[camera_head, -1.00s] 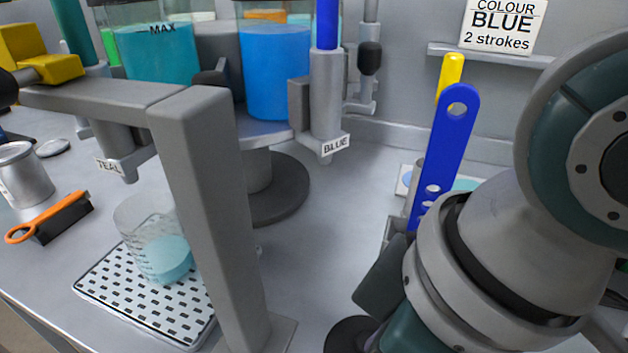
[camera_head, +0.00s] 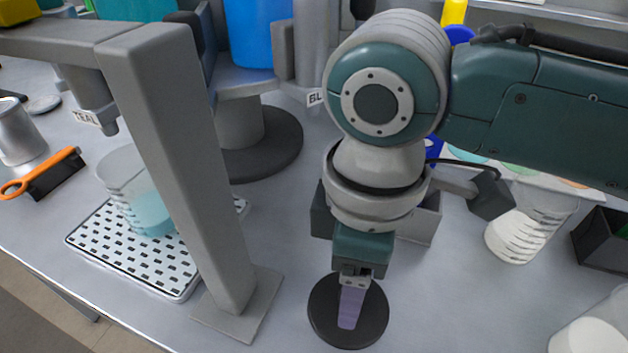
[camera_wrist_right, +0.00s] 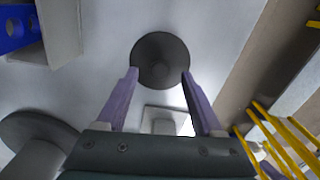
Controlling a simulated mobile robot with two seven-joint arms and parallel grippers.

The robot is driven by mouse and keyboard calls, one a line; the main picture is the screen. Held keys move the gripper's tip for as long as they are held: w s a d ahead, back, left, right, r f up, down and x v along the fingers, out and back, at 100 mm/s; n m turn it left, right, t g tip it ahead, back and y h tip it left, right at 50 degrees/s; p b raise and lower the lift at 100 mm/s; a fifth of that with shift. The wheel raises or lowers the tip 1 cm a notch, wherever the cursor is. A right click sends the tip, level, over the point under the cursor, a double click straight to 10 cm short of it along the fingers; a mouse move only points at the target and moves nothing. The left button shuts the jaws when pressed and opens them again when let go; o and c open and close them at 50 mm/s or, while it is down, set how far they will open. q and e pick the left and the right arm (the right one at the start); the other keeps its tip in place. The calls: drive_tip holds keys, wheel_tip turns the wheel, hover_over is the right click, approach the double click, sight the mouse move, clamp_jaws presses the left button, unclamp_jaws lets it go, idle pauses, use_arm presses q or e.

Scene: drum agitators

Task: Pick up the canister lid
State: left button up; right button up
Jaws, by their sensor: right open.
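A dark round lid (camera_head: 318,308) with a small central knob lies flat on the bench, right of the grey post's foot. In the right wrist view the lid (camera_wrist_right: 160,47) sits at top centre, just past the fingertips. My right gripper (camera_head: 349,324) points down over it, and its purple fingers hide part of it in the head view. In the wrist view my right gripper (camera_wrist_right: 159,77) is open, with one finger either side of the knob and nothing between them. Whether the fingers touch the lid is unclear. My left gripper is out of view.
The grey post (camera_head: 180,160) stands left of the lid, near a perforated tray (camera_head: 90,240) with a beaker (camera_head: 145,205). A metal can (camera_head: 20,135) and small grey disc (camera_head: 43,104) lie far left. Another beaker (camera_head: 530,225) stands right. Bench around the lid is clear.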

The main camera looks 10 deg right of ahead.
wheel_tip(320, 180, down, 2)
drive_tip(key=shift+f, duration=0.1)
drive_tip(key=shift+c, duration=0.2)
clamp_jaws()
idle(0.3)
